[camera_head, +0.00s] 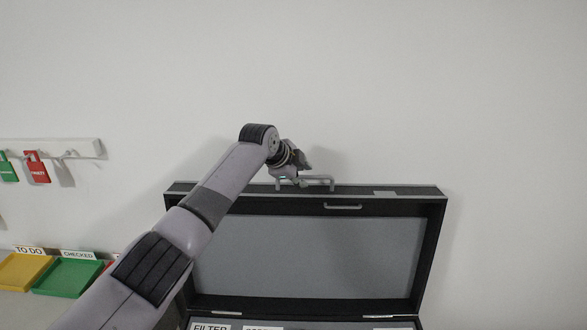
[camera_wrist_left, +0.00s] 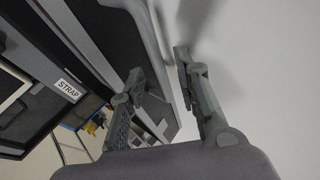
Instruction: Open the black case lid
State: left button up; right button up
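The black case lid (camera_head: 432,235) stands raised and upright against the wall, its grey inner panel (camera_head: 320,258) facing me. A light grey handle (camera_head: 322,180) sits on the lid's top edge. My left gripper (camera_head: 299,168) is at that edge, beside the handle's left part. In the left wrist view, the two fingers of my left gripper (camera_wrist_left: 158,68) are apart, with a grey bar and the lid's edge running close to them. I cannot tell whether they touch. My right gripper is not in view.
Labels, one reading FILTER (camera_head: 210,327), show in the case's lower part. A yellow tray (camera_head: 24,272) and a green tray (camera_head: 68,278) lie at left. The wall is close behind the lid.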

pick_arm(q)
jog(key=shift+v, duration=2.6)
jog(key=shift+f, duration=0.1)
